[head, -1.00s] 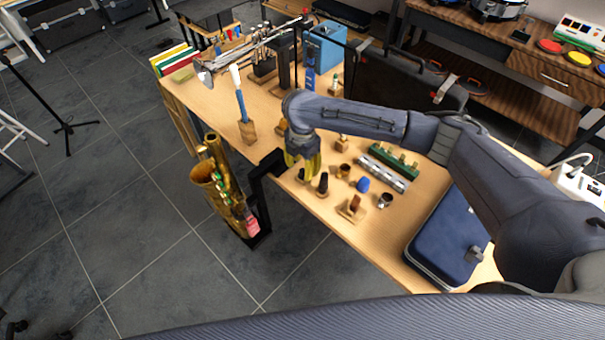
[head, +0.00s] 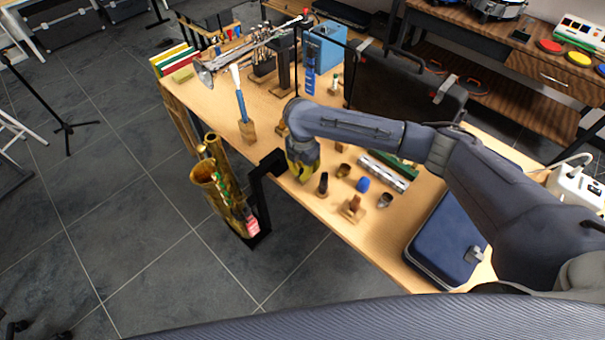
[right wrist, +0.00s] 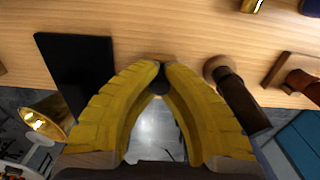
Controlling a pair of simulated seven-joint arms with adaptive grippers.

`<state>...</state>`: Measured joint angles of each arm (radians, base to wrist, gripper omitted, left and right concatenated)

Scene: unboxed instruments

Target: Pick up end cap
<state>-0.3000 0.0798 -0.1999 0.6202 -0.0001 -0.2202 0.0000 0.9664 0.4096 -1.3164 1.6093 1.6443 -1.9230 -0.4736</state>
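A small dark piece, which looks like the end cap (right wrist: 160,84), sits between the yellow fingertips of my right gripper (right wrist: 166,68) in the right wrist view. The fingers close in on it from both sides at the table's front edge. In the head view my right gripper (head: 303,176) points down at that edge and hides the piece. My left gripper is not in view.
A black mouthpiece-like piece (head: 323,184) stands close to the right of the gripper, also in the wrist view (right wrist: 240,100). A black bracket (right wrist: 80,70) lies on its other side. A brass saxophone (head: 222,190) stands below the edge. A blue case (head: 447,240) lies farther right.

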